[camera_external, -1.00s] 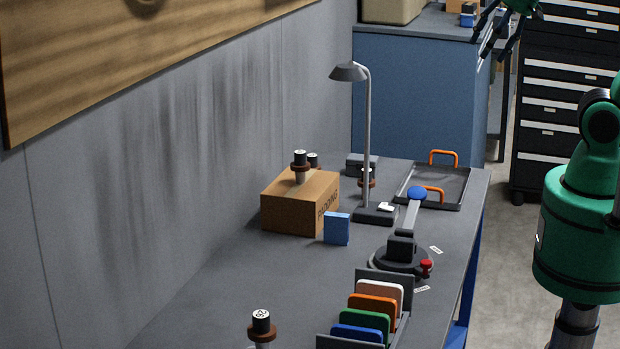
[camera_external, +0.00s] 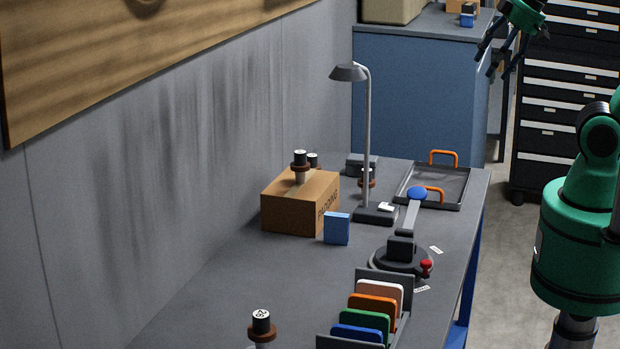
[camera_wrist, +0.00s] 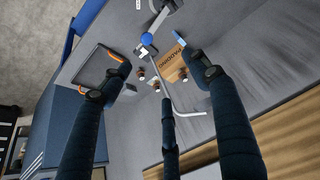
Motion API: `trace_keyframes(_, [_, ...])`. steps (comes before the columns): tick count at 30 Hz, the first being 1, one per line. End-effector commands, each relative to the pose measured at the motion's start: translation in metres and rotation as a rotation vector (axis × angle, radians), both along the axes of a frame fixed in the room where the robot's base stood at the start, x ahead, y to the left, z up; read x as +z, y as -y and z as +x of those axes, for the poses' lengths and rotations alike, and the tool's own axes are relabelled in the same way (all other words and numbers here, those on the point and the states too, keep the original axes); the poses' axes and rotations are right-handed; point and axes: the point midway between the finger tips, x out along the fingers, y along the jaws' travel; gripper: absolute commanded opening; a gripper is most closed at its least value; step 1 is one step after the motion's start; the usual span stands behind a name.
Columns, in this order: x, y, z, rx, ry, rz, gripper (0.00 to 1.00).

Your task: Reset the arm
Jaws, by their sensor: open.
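My gripper (camera_external: 507,50) is at the top right of the external view, high above the floor in front of the dark drawer cabinet. Its dark fingers are spread open with nothing between them. My green arm (camera_external: 585,230) stands at the right edge. In the wrist view my gripper's fingers (camera_wrist: 160,95) are apart, with the bench seen well below them. They touch nothing.
The grey bench (camera_external: 230,290) carries a cardboard box (camera_external: 290,215), a lamp (camera_external: 366,130), a tray with orange handles (camera_external: 405,190), a blue-knobbed lever device (camera_external: 402,255) and a rack of coloured plates (camera_external: 372,315). A blue cabinet (camera_external: 415,100) and drawer cabinet (camera_external: 550,150) stand behind.

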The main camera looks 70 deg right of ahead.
Motion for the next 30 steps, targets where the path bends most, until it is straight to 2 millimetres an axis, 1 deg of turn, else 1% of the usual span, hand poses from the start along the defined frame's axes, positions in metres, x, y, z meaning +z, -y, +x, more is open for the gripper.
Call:
trace_keyframes(1, [-0.017, 0.000, 0.000, 0.000, 0.000, 0.000, 0.61])
trace_keyframes(3, [-0.029, 0.000, 0.000, 0.000, 0.000, 0.000, 0.61])
trace_keyframes(9, [-0.056, 0.000, 0.000, 0.000, 0.000, 0.000, 0.61])
trace_keyframes(12, [-0.063, 0.000, 0.000, 0.000, 0.000, 0.000, 0.61])
trace_keyframes(16, [-0.066, 0.000, 0.000, 0.000, 0.000, 0.000, 0.61])
trace_keyframes(30, [-0.065, 0.000, 0.000, 0.000, 0.000, 0.000, 0.61])
